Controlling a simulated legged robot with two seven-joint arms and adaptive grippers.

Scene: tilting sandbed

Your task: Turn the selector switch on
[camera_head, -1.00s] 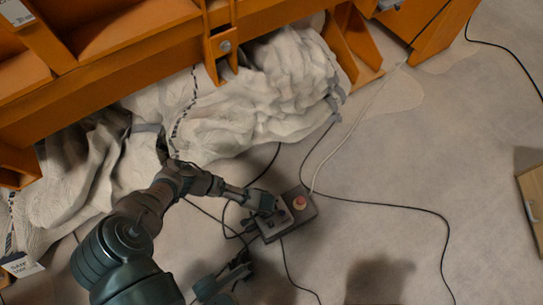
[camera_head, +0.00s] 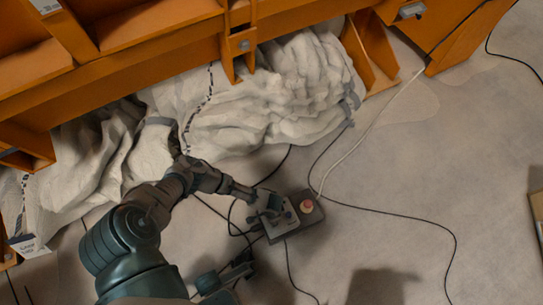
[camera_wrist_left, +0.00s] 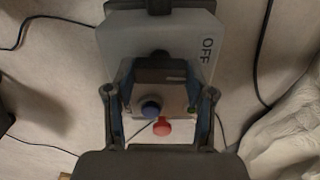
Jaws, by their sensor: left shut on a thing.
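The control box (camera_head: 309,221) lies on the floor with a red button (camera_head: 306,206) on its right part. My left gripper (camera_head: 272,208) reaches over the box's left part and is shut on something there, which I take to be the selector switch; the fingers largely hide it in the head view. In the left wrist view a grey face marked OFF (camera_wrist_left: 120,42) lies beyond the fingers. My left gripper (camera_wrist_left: 160,88) also shows there, with a finger on each side. A blue round part (camera_wrist_left: 150,108) and a red one (camera_wrist_left: 162,127) show between them.
Black cables (camera_head: 400,214) and a pale cable (camera_head: 352,148) run across the floor around the box. An orange frame (camera_head: 130,68) with a crumpled pale sheet (camera_head: 240,115) stands behind. The floor to the right is mostly clear.

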